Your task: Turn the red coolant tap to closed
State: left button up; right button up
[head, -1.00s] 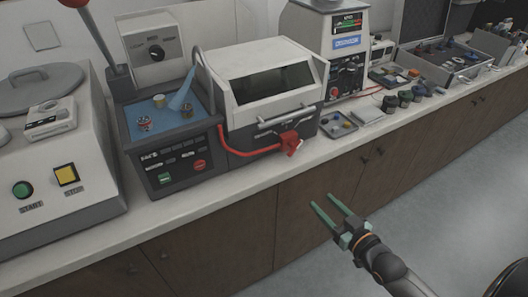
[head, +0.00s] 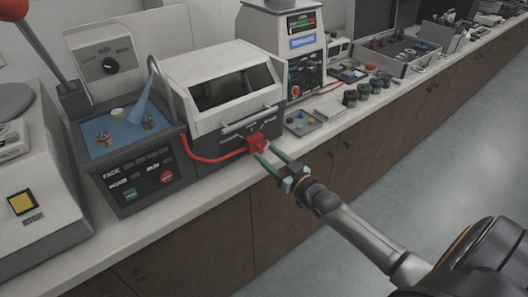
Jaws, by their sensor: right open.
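The red coolant tap (head: 257,142) sits on the lower right front of the mounting press (head: 220,90), a white and grey machine with a dark window. A red hose (head: 205,158) runs to the tap from the left. My right gripper (head: 266,152) is open, its two green fingers pointing at the tap. The fingertips are at or very close to the tap, one on each side of its lower part; I cannot tell whether they touch it. My left gripper is not in view.
A small tray (head: 302,122) and several dark jars lie on the bench to the right. The floor (head: 450,150) in front is clear.

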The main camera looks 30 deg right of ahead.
jog(key=shift+w+a, duration=0.1)
jog(key=shift+w, duration=1)
grip_shut()
